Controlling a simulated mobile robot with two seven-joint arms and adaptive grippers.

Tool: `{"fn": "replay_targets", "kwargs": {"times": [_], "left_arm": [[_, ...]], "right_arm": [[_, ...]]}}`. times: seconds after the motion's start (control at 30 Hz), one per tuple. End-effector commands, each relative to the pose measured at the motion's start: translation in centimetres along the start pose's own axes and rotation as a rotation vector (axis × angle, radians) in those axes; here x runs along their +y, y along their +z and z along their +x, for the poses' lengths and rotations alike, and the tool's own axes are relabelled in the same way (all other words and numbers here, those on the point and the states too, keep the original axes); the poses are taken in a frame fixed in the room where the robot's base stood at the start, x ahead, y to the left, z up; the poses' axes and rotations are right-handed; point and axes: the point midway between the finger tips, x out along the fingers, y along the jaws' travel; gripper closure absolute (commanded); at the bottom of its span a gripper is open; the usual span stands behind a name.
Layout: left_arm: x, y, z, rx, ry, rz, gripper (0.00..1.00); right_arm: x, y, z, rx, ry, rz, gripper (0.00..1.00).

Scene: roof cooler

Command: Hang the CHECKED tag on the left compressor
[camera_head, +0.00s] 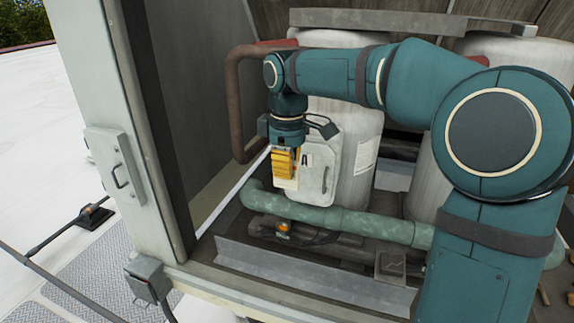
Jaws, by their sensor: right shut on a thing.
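The left compressor (345,150) is a tall pale cylinder inside the open cooler housing. A light box with a handle and a letter A (318,172) is on its front. My right gripper (288,153) points down just in front of the left side of this box. It is shut on a small yellow and white piece that looks like the CHECKED tag (284,165); its writing is too small to read. The tag hangs below the gripper and overlaps the box's left edge in the view; I cannot tell whether they touch. My left gripper is not in view.
A second pale cylinder (425,180) stands to the right, partly behind my right arm. A green pipe (340,220) crosses low in front. A brown pipe (233,105) bends down at the left. The open housing door (115,130) stands at the left.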

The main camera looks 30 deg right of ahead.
Motion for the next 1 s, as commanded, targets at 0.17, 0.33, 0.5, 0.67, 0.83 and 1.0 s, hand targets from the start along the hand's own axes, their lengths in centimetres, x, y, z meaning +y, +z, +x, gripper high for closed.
{"fn": "replay_targets", "kwargs": {"times": [0.17,0.33,0.5,0.67,0.83,1.0], "left_arm": [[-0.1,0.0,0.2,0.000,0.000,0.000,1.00],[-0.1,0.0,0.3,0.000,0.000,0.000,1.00],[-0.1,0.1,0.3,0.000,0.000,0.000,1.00],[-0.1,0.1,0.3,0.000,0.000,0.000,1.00],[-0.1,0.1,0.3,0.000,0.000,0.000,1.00],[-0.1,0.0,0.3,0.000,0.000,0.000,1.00]], "right_arm": [[-0.9,0.4,1.1,-0.026,-0.019,0.005,1.00],[-1.8,0.4,0.8,-0.026,-0.022,0.005,1.00],[-2.6,0.3,0.6,-0.022,-0.021,0.001,1.00],[-3.2,0.2,0.2,-0.018,-0.017,0.001,1.00],[-3.4,0.2,0.1,-0.015,-0.014,0.000,1.00],[-3.4,0.2,0.0,-0.014,-0.013,-0.001,1.00]]}}
